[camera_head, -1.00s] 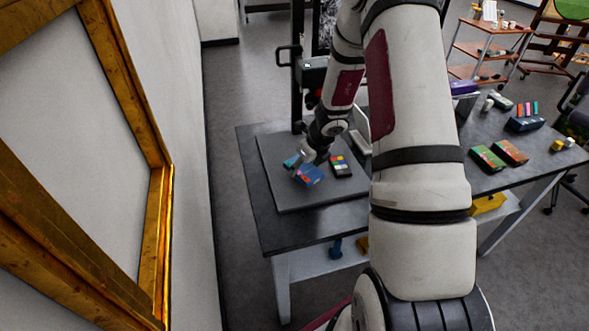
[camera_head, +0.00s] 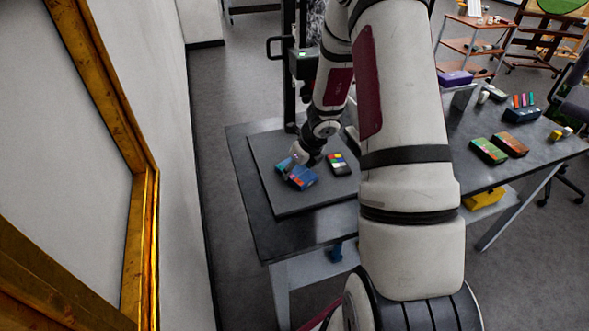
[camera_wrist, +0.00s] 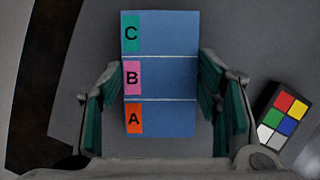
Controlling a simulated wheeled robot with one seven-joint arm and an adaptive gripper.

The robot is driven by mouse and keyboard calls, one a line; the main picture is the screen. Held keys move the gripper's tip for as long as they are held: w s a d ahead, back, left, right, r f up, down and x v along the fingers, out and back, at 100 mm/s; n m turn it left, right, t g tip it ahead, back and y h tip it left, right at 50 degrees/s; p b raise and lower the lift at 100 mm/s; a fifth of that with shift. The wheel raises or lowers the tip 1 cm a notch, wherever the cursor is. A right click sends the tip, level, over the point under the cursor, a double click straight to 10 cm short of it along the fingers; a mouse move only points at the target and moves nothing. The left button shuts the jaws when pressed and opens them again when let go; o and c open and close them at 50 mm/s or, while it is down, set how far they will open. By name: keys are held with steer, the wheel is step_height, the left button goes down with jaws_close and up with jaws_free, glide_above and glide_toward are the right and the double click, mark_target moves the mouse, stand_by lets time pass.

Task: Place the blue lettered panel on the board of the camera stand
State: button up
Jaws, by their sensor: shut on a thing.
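The blue lettered panel (camera_wrist: 165,75) shows in the wrist view with C, B and A on green, pink and orange tabs. My gripper (camera_wrist: 161,90) has a teal-padded finger at each side of it and is shut on it. In the head view the panel (camera_head: 301,178) is at my gripper (camera_head: 290,166), over the grey board (camera_head: 290,202) of the camera stand (camera_head: 289,65). I cannot tell whether the panel touches the board.
A dark block with coloured squares (camera_head: 339,164) lies on the board right of the panel; it also shows in the wrist view (camera_wrist: 283,117). The board's front is clear. Green (camera_head: 489,150) and orange-red (camera_head: 511,144) boxes lie on the table to the right. A gilt frame (camera_head: 146,220) stands left.

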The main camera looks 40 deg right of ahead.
steer(key=shift+f, duration=0.1)
stand_by(0.3)
steer(key=o, duration=1.3)
